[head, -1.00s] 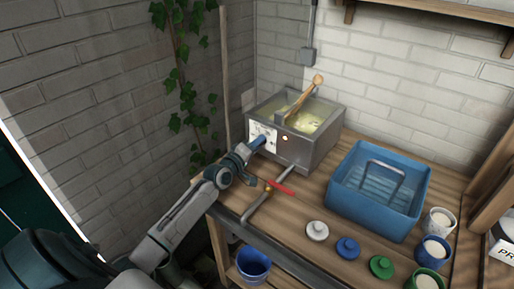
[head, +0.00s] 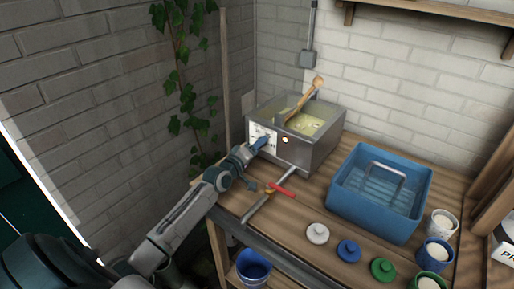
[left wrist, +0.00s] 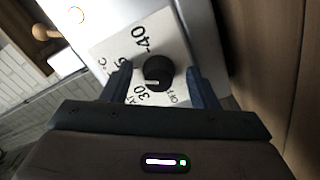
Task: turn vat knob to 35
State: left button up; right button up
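The steel vat (head: 312,150) stands at the back left of the bench, with pale liquid and a wooden paddle (head: 303,98) in it. The black vat knob (left wrist: 158,73) sits on a white dial plate (left wrist: 112,52) marked OFF, 30 and 40; other marks are partly hidden. My left gripper (head: 264,142) is at the dial plate. In the left wrist view its two fingers (left wrist: 158,84) stand open on either side of the knob, with gaps showing between. The knob's light pointer line faces the lower left, near the 30 side. My right gripper is not in view.
A blue tub (head: 345,208) stands to the right. White, blue and green lids (head: 317,233) and several cups line the front edge.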

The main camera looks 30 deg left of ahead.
pick_arm(q)
jog(key=shift+s+p, duration=0.35)
jog(key=shift+s, duration=0.25)
jog(key=s+p, duration=0.1)
jog(key=s, duration=0.1)
jog(key=s+p, duration=0.2)
jog(key=s, duration=0.1)
jog(key=s+p, duration=0.2)
jog(key=s, duration=0.1)
jog(key=shift+a+r, duration=0.25)
jog(key=shift+a, duration=0.1)
jog(key=shift+s+f+p, duration=0.15)
jog(key=shift+s+p, duration=0.35)
jog(key=shift+s, duration=0.3)
jog(key=shift+f, duration=0.15)
